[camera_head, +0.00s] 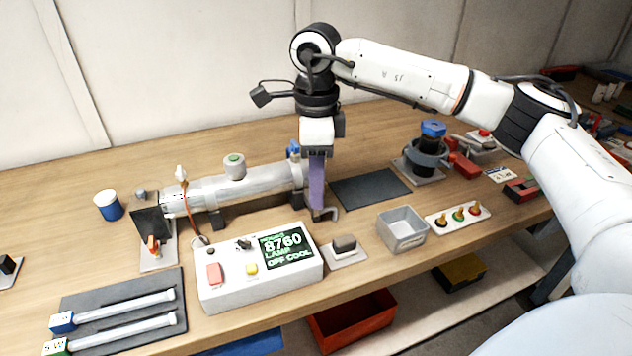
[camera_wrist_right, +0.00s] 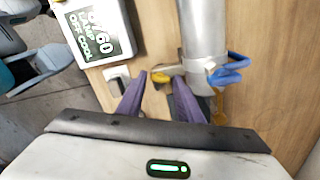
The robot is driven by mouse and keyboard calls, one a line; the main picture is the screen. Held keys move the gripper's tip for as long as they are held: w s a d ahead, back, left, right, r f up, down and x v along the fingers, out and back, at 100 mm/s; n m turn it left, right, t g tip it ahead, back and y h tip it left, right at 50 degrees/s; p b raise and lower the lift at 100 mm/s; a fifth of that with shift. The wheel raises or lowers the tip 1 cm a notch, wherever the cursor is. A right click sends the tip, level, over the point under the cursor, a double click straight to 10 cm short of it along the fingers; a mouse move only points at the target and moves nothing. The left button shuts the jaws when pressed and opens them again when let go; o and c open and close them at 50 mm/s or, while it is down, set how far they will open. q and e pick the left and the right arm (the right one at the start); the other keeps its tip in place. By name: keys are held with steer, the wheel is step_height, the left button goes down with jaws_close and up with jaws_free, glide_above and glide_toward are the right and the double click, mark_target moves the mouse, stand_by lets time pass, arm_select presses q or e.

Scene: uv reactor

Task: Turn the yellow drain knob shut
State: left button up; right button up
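The yellow drain knob (camera_wrist_right: 160,77) shows in the right wrist view, at the end of a short fitting beside the grey reactor tube (camera_wrist_right: 203,35). My right gripper (camera_wrist_right: 159,78) is open, with its two purple fingers on either side of the knob; I cannot tell whether either touches it. In the head view my right gripper (camera_head: 318,213) points straight down at the right end of the metal reactor tube (camera_head: 255,184), and its fingers hide the knob. My left gripper is not in view.
A white control box (camera_head: 258,270) with a display reading "8760 LAMP OFF COOL" stands in front of the tube. A small dark block on a plate (camera_head: 345,245), a grey open bin (camera_head: 402,229) and a dark mat (camera_head: 370,189) are near my right gripper. Blue clamp handles (camera_wrist_right: 228,68) sit close by.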

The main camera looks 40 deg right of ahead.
steer(key=c, duration=0.8)
steer(key=shift+o, duration=0.2)
steer(key=shift+m, duration=0.4)
steer(key=m, duration=0.2)
steer(key=shift+m, duration=0.4)
steer(key=m, duration=0.3)
steer(key=shift+m, duration=0.4)
steer(key=m, duration=0.6)
steer(key=shift+p, duration=0.35)
steer(key=shift+w+m, duration=0.1)
steer(key=shift+m, duration=0.3)
